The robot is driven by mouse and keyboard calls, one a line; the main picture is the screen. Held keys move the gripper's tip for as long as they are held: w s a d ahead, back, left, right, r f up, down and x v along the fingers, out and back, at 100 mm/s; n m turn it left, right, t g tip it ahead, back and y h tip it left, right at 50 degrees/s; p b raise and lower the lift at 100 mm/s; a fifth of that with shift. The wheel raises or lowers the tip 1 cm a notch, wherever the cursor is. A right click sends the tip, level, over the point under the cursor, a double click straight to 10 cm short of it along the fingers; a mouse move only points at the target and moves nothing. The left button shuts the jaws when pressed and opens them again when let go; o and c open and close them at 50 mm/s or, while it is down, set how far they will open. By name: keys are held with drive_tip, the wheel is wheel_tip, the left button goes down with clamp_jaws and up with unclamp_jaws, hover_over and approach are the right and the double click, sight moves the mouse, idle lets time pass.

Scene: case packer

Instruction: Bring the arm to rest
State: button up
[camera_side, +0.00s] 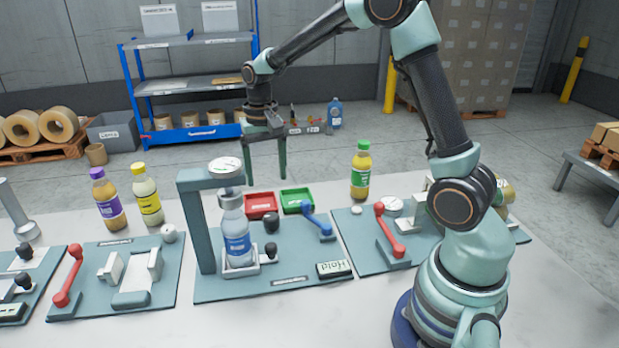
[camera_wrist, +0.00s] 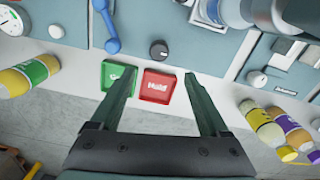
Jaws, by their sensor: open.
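My gripper (camera_side: 267,178) hangs in the air with its fingers pointing down, above and behind the red tray (camera_side: 261,205) and green tray (camera_side: 297,200). The fingers are spread apart with nothing between them. In the wrist view the gripper (camera_wrist: 160,82) is open and empty. There the red tray (camera_wrist: 158,86) shows between the fingers, and the left finger partly covers the green tray (camera_wrist: 117,76). My arm reaches up from its base at right and over toward the back.
A clear bottle with a blue label (camera_side: 237,237) stands in the press frame (camera_side: 197,225). A green-capped bottle (camera_side: 360,175) stands to the right; purple-capped (camera_side: 107,200) and yellow-capped (camera_side: 147,196) bottles stand left. A blue lever (camera_side: 318,222) and red lever (camera_side: 390,231) rise from the plates.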

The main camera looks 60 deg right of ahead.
drive_tip(key=shift+r, duration=0.15)
drive_tip(key=s+a+r+n+t, duration=0.3)
drive_tip(key=s+r, duration=0.2)
drive_tip(key=s, duration=0.2)
drive_tip(key=s+a+r+n+t, duration=0.2)
drive_tip(key=s+a+r+n, duration=0.2)
drive_tip(key=s, duration=0.3)
drive_tip(key=shift+s+r+t, duration=0.4)
drive_tip(key=shift+r, duration=0.25)
drive_tip(key=shift+w+d, duration=0.1)
idle(0.4)
